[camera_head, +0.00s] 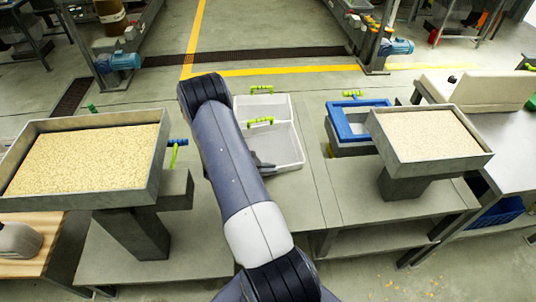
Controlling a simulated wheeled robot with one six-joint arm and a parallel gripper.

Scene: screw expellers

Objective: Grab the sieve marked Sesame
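No marking that reads Sesame is legible. A white rectangular frame (299,150) with yellow-green handles lies on the bench at the centre, partly behind my arm. A blue rectangular frame (337,125) with a yellow-green handle sits on a grey bin right of it, partly hidden by the right-hand tray. I cannot tell which is the Sesame sieve. My gripper (263,164) is mostly hidden behind my arm. Only a dark tip shows over the white frame's near part; its opening and any contact are unclear.
A large metal tray of pale seeds (160,165) stands on a pedestal at left, another (376,137) at right. Both rise above the benches as obstacles. A white table (515,150) stands far right.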

